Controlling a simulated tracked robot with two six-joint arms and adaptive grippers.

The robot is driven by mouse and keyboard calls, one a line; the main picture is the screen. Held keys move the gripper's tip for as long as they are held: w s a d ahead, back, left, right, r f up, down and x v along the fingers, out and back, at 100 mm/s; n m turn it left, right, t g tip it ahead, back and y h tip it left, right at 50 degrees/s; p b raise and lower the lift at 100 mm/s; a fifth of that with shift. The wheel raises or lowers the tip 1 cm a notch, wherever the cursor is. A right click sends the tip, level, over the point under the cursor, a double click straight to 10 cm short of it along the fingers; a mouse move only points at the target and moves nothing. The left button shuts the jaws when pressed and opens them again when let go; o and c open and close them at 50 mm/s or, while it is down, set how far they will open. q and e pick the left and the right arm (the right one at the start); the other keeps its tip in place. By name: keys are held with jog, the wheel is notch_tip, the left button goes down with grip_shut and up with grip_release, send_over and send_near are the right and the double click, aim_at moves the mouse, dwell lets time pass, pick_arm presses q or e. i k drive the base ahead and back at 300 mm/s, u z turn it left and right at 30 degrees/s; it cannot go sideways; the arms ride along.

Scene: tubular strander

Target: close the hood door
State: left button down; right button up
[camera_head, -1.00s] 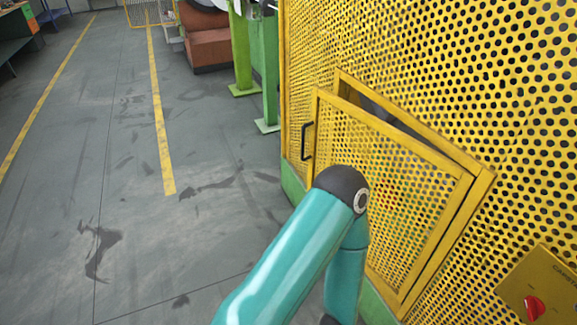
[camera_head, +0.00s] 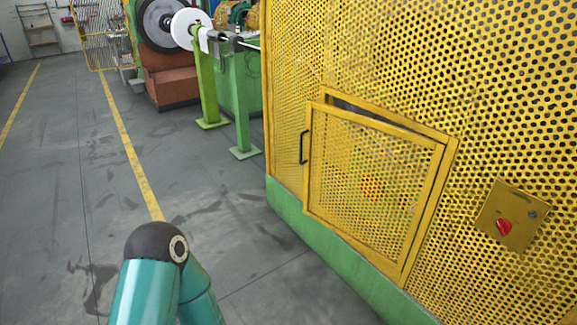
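The hood door (camera_head: 368,182) is a yellow perforated panel in the yellow perforated hood (camera_head: 490,90), right of centre in the head view. It stands slightly ajar: a dark gap shows along its top edge, inside the yellow frame. Its black handle (camera_head: 303,147) is on the door's left edge. A teal arm of mine with a dark joint rises from the bottom, left of the door and apart from it in the picture. Neither gripper is in view.
A control box (camera_head: 511,215) with a red knob is on the hood right of the door. A green base (camera_head: 330,250) runs below the hood. Green posts (camera_head: 241,105) and a reel (camera_head: 160,22) stand behind to the left. The grey floor at left is open.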

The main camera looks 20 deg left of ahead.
aim_at(439, 148)
jog(key=u, duration=0.3)
jog(key=i, duration=1.95)
jog(key=z, duration=0.7)
jog(key=k, duration=0.95)
jog(key=z, duration=0.15)
jog(key=i, duration=0.9)
jog(key=u, duration=0.05)
